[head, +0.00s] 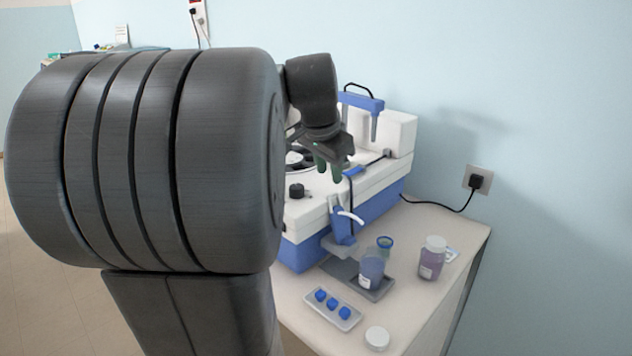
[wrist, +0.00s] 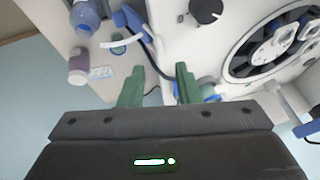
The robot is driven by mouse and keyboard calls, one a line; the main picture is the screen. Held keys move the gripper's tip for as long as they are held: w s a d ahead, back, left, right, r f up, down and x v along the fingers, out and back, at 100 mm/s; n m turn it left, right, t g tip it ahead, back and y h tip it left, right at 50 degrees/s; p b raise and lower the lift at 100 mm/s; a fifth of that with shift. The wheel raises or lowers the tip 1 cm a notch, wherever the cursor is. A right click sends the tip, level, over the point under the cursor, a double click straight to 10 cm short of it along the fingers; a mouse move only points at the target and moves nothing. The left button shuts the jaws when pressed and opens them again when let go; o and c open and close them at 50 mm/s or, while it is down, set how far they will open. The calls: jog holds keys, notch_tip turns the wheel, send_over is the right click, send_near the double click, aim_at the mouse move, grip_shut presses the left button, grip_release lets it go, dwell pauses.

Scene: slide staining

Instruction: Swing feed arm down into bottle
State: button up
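The feed arm (head: 343,222) is a blue bracket with a curved white tube on the front of the white and blue stainer. It stands above and beside the bottle (head: 371,270), a clear one with blue liquid. In the wrist view the feed arm (wrist: 131,22) and its white tube show at the top, right of the bottle (wrist: 86,16). The tube's tip appears outside the bottle. My gripper (head: 328,170) is over the stainer's top, behind the feed arm. In the wrist view my gripper (wrist: 160,86) has its green fingers apart, with nothing held between them.
A black hose (wrist: 158,60) runs past the fingertips. A black knob (head: 297,190) and a round carousel (wrist: 275,45) are on the stainer. A purple bottle (head: 432,258), a tray of blue caps (head: 313,311) and a white lid (head: 377,338) sit on the bench.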

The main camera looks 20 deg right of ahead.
aim_at(335, 191)
jog(key=x, duration=0.5)
jog(key=shift+w+d+r, duration=0.1)
jog(key=shift+d+r, duration=0.05)
jog(key=shift+d, duration=0.1)
jog(key=shift+x, duration=0.8)
grip_shut()
